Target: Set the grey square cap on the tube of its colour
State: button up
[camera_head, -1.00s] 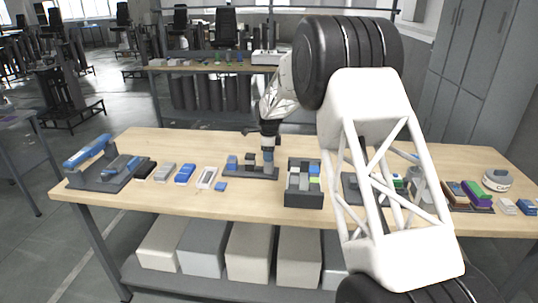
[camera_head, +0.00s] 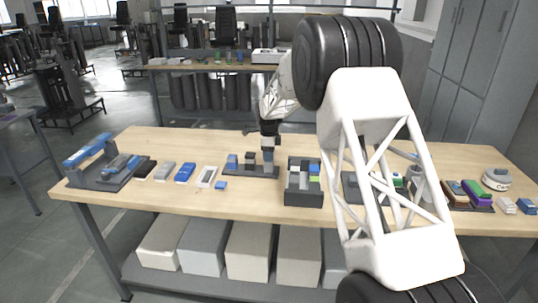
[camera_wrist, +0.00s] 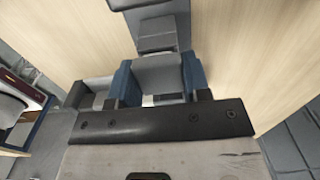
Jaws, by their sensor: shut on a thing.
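My gripper (camera_head: 268,146) is above the right end of a dark base (camera_head: 250,176) near the middle of the table. In the wrist view its blue-sided fingers (camera_wrist: 160,82) are shut on a grey block, the grey square cap (camera_wrist: 160,72). On the base stand a blue column (camera_head: 232,161), a dark brownish column (camera_head: 249,161) and a grey column (camera_head: 268,168) under my gripper. I cannot tell whether the cap touches the grey column.
A dark tray with small coloured blocks (camera_head: 290,197) stands just right of the base. A small blue block (camera_head: 221,185) and a white-rimmed piece (camera_head: 207,177) lie to the left. My arm hides part of the table on the right.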

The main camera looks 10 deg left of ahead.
jog(key=shift+f, duration=0.1)
dwell(0.3)
jog(key=o, duration=1)
jog(key=shift+o, duration=0.3)
jog(key=o, duration=0.4)
jog(key=shift+r, duration=3.8)
